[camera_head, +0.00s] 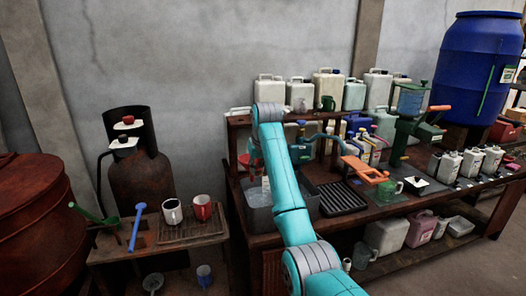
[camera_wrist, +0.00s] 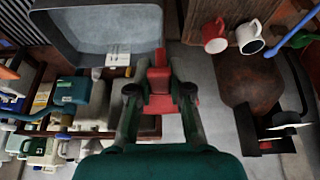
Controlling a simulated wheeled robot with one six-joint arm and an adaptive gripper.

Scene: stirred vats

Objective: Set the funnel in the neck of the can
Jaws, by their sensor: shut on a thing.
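My gripper (camera_wrist: 160,92) shows in the wrist view, with its fingers shut on a red piece (camera_wrist: 158,80) that looks like the funnel. Its full shape is hard to make out. In the head view a bit of red (camera_head: 250,161) shows left of my arm; the gripper itself is largely hidden there. Several pale cans stand on the raised shelf, among them a white can (camera_head: 328,84) and a grey-green one (camera_head: 354,95). I cannot tell which can is the task's. The held red piece is not seen in any neck.
A grey basin (camera_head: 258,214) is on the bench below my arm, with a black rack (camera_head: 341,198) beside it. A low table at left holds a white mug (camera_head: 172,212) and a red mug (camera_head: 203,208). A dark gas cylinder (camera_head: 142,175) stands behind it. The bench's right side is crowded.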

